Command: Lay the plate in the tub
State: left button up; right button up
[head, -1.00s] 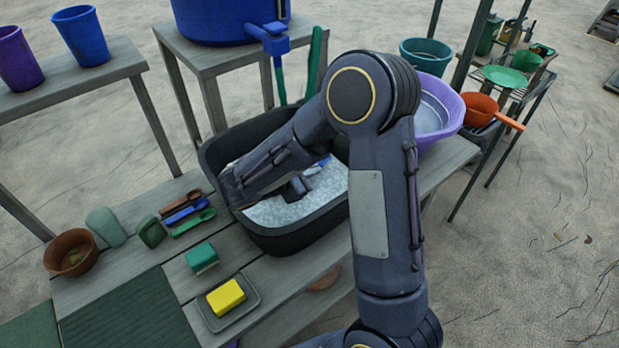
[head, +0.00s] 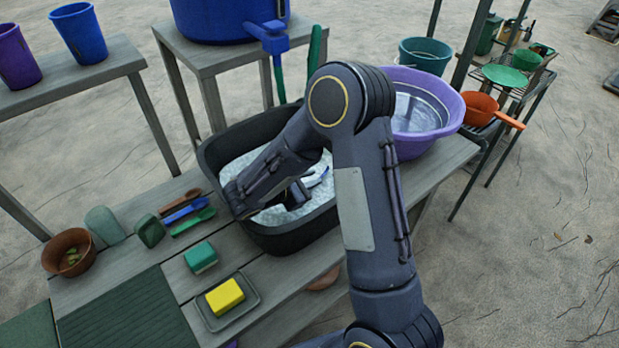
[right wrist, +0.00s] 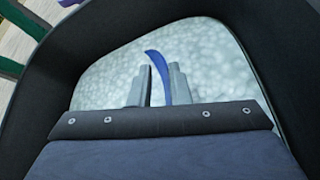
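The black tub (head: 285,240) stands on the slatted bench, holding pale, foamy-looking contents (right wrist: 105,75). My right gripper (head: 300,192) reaches down inside the tub. In the right wrist view its two fingers (right wrist: 160,85) stand on either side of a thin, curved blue edge (right wrist: 155,62), which I take to be the plate seen edge-on. The fingers look closed on it. In the head view the white-and-blue plate (head: 318,177) shows tilted beside the gripper, partly hidden by my arm. Whether it touches the foam is unclear. My left gripper is not in view.
A purple basin (head: 455,110) stands right of the tub. A yellow sponge on a dish (head: 225,296), a teal block (head: 201,257), several spoons (head: 185,210) and a brown bowl (head: 68,252) lie to the left. A blue barrel (head: 225,20) stands behind.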

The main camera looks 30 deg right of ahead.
jog(key=shift+o, duration=0.5)
jog(key=shift+r, duration=0.1)
jog(key=shift+r+p, duration=0.3)
jog(key=shift+p, duration=0.1)
jog(key=v, duration=1.1)
jog(key=shift+a+b, duration=0.45)
jog(key=shift+s, duration=0.1)
